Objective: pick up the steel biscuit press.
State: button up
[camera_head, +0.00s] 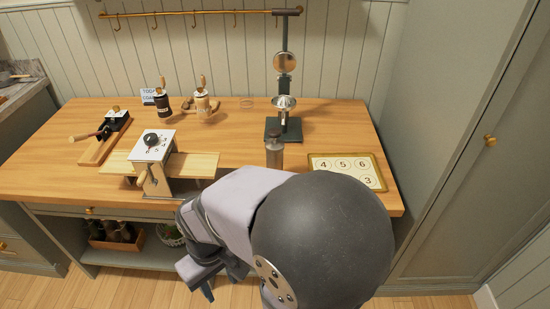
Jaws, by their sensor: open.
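A steel cylinder with a dark top, which looks like the steel biscuit press (274,151), stands upright on the wooden table toward the right, near the front. My own arm hides its lower end. My gripper (208,278) is at the lower middle, pointing down in front of the table's front edge. It is to the left of the press and apart from it. It is open, and I see nothing between its fingers, though they are small and partly hidden by my arm.
A numbered board (346,170) lies right of the press.

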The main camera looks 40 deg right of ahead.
aim_at(275, 151)
jog(key=o, duration=0.4)
jog(key=shift+o, duration=0.2)
jog(key=shift+w, duration=0.1)
jog(key=w+d+m+t, duration=0.45)
jog(key=w+d, duration=0.35)
jog(key=w, duration=0.3)
jog(key=w+d+r+m+t+h, duration=0.1)
jog(key=w+d+r+m+h, duration=0.1)
jog(key=d, duration=0.6)
jog(key=w+d+r+m+t+h+p, duration=0.1)
jog(key=w+d+r+h, duration=0.1)
jog(key=d, duration=0.6)
jog(key=w+d+r+m+t+h+p, duration=0.1)
jog(key=w+d+r+m+h, duration=0.1)
jog(key=d+h, duration=0.4)
jog(key=shift+w+d+r+m, duration=0.2)
jog(key=shift+d+r, duration=0.2)
jog(key=shift+d, duration=0.2)
jog(key=shift+w+d+r+m, duration=0.15)
jog(key=shift+d+r, duration=0.2)
jog(key=shift+d, duration=0.2)
jog(key=shift+d+r+t+h, duration=0.35)
jog(key=shift+d+r+h, duration=0.05)
jog(key=shift+r, duration=0.05)
jog(key=shift+p+x, duration=1.35)
jog(key=shift+x, duration=2.25)
